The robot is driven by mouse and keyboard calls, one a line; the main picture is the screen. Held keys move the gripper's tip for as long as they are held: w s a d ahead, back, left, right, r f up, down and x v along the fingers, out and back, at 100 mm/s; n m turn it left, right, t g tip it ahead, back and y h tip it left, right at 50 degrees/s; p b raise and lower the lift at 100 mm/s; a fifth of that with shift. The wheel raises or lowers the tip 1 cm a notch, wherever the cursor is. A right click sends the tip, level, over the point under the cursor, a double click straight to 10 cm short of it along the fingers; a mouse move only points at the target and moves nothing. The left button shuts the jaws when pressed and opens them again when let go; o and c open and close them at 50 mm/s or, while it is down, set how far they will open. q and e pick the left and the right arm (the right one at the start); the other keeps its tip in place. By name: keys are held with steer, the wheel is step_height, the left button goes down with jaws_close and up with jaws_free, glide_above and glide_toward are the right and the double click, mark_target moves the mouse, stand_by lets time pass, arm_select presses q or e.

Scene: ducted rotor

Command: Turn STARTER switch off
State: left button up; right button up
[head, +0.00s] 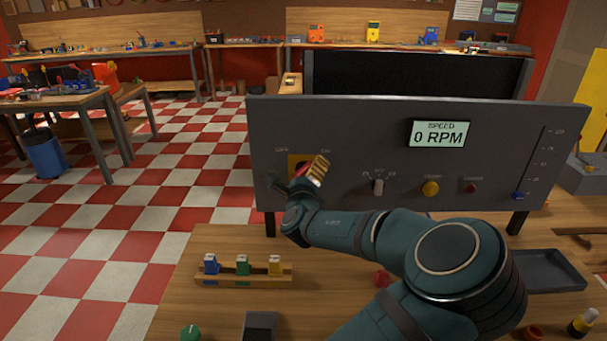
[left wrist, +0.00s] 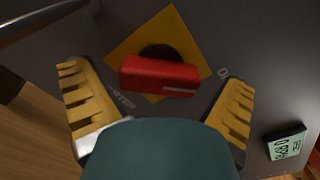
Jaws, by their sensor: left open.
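The STARTER switch has a red bar handle (left wrist: 160,75) on a dark round hub, over a yellow square plate (left wrist: 188,38) set as a diamond in the left wrist view. The handle lies nearly level there, with a pale line near its right end. In the head view, the yellow plate (head: 294,160) sits at the panel's left, below OFF and ON labels, mostly hidden by my gripper. My left gripper (left wrist: 155,78) is open, its yellow fingers on either side of the handle with gaps to both. In the head view it (head: 299,176) is at the switch. My right gripper is not in view.
The grey panel (head: 350,130) has a display (head: 438,134) reading 0 RPM, a toggle (head: 378,187), a yellow knob (head: 430,188), a red button (head: 471,187) and a blue slider (head: 518,195). A wooden rack (head: 240,282) and a dark tray (head: 548,272) are on the bench.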

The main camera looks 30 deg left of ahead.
arm_select(q)
steer(key=shift+w+a, duration=0.2)
steer(key=shift+w, duration=0.15)
steer(key=c, duration=1)
steer(key=n, duration=0.5)
steer(key=shift+f, duration=0.15)
steer(key=n, duration=0.4)
steer(key=shift+b, duration=0.3)
steer(key=n, duration=0.4)
steer(key=shift+f+n+b, duration=0.15)
steer(key=shift+n+b, duration=0.15)
steer(key=shift+n, duration=0.1)
steer(key=shift+n+b, duration=0.4)
steer(key=shift+n, duration=1.6)
